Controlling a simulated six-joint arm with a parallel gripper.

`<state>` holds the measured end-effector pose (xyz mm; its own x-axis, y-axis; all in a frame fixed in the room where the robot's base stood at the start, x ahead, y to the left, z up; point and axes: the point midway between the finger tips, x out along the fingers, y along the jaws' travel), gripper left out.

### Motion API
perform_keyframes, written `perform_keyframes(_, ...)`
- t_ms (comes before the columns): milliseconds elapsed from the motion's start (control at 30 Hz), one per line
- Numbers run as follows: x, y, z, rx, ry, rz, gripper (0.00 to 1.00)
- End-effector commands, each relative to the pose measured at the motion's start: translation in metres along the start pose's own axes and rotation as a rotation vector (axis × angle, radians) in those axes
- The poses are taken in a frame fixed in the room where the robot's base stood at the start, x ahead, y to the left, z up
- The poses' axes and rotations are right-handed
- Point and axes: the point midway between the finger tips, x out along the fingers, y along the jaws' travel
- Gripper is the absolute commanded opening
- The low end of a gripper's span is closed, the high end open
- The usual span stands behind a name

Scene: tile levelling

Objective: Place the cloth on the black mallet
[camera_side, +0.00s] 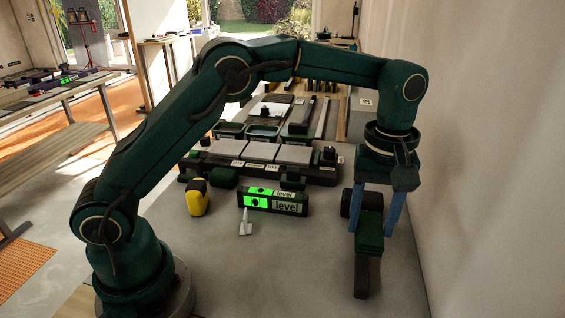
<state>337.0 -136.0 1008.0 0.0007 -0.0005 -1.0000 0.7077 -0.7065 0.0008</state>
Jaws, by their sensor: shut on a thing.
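My gripper (373,233) points down at the right, with its two blue fingers on either side of a dark green, folded, ribbed bundle, which looks like the cloth (370,221). The fingers are shut on it. The black mallet (361,278) lies on the grey table just under the cloth. Its handle sticks out toward the camera, and its dark round head (346,203) shows left of the fingers. The cloth hides the mallet's middle. I cannot tell whether the cloth touches the mallet.
A black level with green displays (272,201) stands mid-table, with a small white pointed piece (245,222) before it. A yellow tape measure (198,198) is to its left. Behind is a dark rack with grey tiles (262,151). A wall rises close at the right. The front middle is clear.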

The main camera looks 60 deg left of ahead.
Motion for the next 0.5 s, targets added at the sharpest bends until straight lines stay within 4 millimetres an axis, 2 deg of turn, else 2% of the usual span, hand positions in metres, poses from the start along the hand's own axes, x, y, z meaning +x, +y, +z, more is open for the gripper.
perform_keyframes(133, 0.011, 0.002, 0.003, 0.000, -0.002, -0.003, 0.00)
perform_keyframes(300, 0.035, 0.002, 0.002, -0.001, -0.002, -0.003, 0.00)
perform_keyframes(500, 0.042, 0.002, 0.002, -0.001, 0.000, 0.000, 0.00)
